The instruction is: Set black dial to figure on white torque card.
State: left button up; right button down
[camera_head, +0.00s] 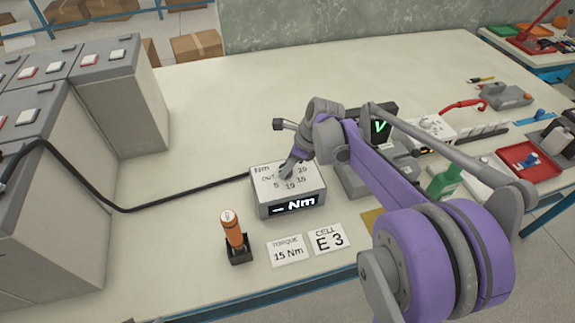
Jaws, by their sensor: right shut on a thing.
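A grey box (262,198) with a white top stands on the table. Its top has "Nm", "OUT" and figures around a dial, and its front display (295,205) shows a dash and "Nm". My right gripper (287,174) is shut on the dial in the middle of this top; fingers and wrist hide the dial, so its pointer cannot be read. The white torque card (288,251) lies in front of the box and reads "15 Nm". A second card (329,240) beside it reads "CELL E 3". My left gripper is not in view.
An orange-handled tool (233,232) stands in a black holder left of the cards. A black cable (130,210) runs from the box to the left, where grey battery blocks (118,95) stand. A meter (381,126), a green bottle (444,180) and a red tray (528,160) are right. The back middle is clear.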

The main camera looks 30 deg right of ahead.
jog(key=n+g, duration=0.1)
jog(key=n, duration=0.1)
jog(key=n+y, duration=0.1)
jog(key=n, duration=0.2)
jog(key=shift+w+d+n+g, duration=0.1)
jog(key=shift+w+n+g, duration=0.05)
jog(key=shift+n+g, duration=0.2)
jog(key=n+g, duration=0.1)
jog(key=n, duration=0.2)
jog(key=n+g, duration=0.1)
jog(key=n, duration=0.2)
jog(key=shift+w+g+y, duration=0.15)
jog(key=shift+g+y, duration=0.1)
jog(key=shift+y, duration=0.05)
jog(key=n+g, duration=0.1)
jog(key=n, duration=0.2)
jog(key=n+g+h, duration=0.1)
jog(key=n, duration=0.2)
jog(key=shift+w+n, duration=0.15)
jog(key=shift+n, duration=0.1)
jog(key=n, duration=0.2)
jog(key=n+g+h, duration=0.1)
jog(key=n, duration=0.1)
jog(key=n+h, duration=0.1)
jog(key=n, duration=0.1)
jog(key=shift+a, duration=0.25)
jog(key=shift+n+h, duration=0.3)
jog(key=shift+n, duration=0.1)
jog(key=shift+c, duration=1.7)
grip_release()
